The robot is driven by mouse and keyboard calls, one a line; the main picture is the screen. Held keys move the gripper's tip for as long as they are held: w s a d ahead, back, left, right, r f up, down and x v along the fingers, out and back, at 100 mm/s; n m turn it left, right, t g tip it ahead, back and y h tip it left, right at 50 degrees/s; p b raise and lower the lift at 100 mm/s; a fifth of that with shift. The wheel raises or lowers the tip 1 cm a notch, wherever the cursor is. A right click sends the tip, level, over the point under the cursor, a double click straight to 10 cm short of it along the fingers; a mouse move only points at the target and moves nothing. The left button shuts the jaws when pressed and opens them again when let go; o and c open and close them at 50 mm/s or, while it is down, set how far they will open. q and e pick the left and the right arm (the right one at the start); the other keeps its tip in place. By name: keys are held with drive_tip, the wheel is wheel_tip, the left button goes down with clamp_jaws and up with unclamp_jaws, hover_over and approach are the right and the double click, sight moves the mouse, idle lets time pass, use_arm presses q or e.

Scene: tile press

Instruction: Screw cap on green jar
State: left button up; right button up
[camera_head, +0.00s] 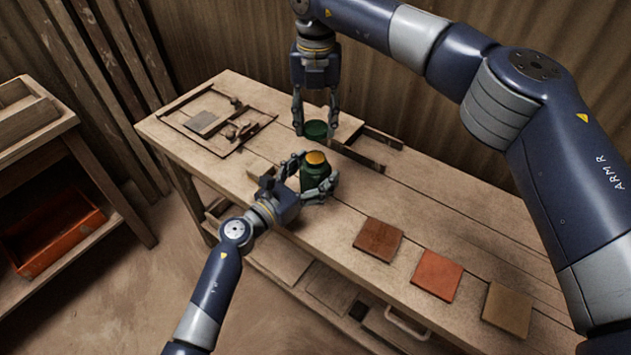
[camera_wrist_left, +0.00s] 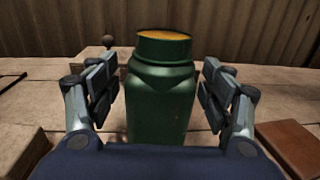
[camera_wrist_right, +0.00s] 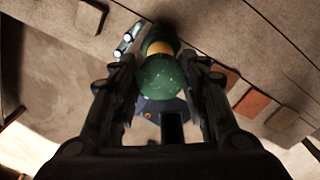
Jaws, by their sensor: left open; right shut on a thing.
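The green jar (camera_head: 313,178) stands upright on the workbench, its mouth uncovered and orange-yellow contents showing. It also fills the middle of the left wrist view (camera_wrist_left: 160,100). My left gripper (camera_head: 310,182) is open, with its fingers on either side of the jar; in its wrist view gaps show between fingers and jar. My right gripper (camera_head: 315,117) points down and is shut on the green cap (camera_head: 315,130), held above the jar and apart from it. In the right wrist view the cap (camera_wrist_right: 161,78) partly hides the jar below.
Three tiles, brown (camera_head: 378,239), red (camera_head: 437,275) and tan (camera_head: 507,309), lie on the workbench (camera_head: 400,205) to the right. A wooden frame (camera_head: 215,118) with small pieces lies at the far left end. An orange bin (camera_head: 55,240) sits on a side shelf.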

use_arm(q)
drive_tip(key=shift+c, duration=0.3)
drive_tip(key=c, duration=1.6)
drive_tip(key=shift+o, duration=0.2)
use_arm(e)
hover_over(316, 155)
drive_tip(key=shift+f, duration=2.45)
drive_tip(key=shift+f, duration=0.9)
drive_tip(key=shift+f, duration=0.55)
